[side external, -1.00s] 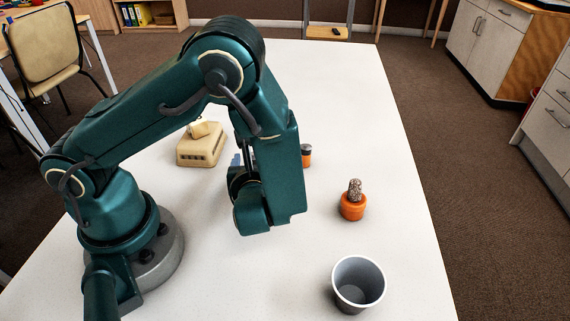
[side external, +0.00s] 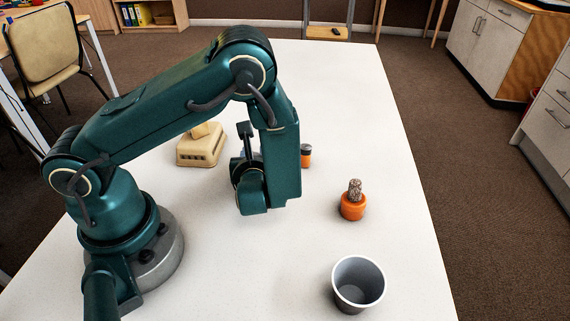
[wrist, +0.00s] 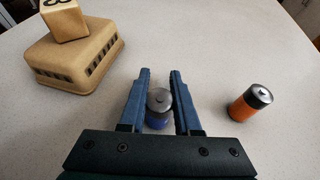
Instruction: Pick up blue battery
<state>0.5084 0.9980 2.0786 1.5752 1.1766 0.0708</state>
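The blue battery (wrist: 158,118), with a grey metal top, stands upright between the two fingers of my gripper (wrist: 160,73) in the wrist view. The fingers are apart, one on each side of the battery, with narrow gaps showing. In the side view my gripper (side external: 245,140) is low over the table behind my wrist link. I cannot clearly make out the blue battery there, as my arm covers most of that spot.
An orange and black battery (wrist: 250,102) stands to the right; it also shows in the side view (side external: 306,158). A beige vented box (wrist: 72,58) with a wooden cube (wrist: 64,20) is at left. A potted cactus (side external: 353,203) and an empty grey cup (side external: 358,284) stand on the white table (side external: 340,90).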

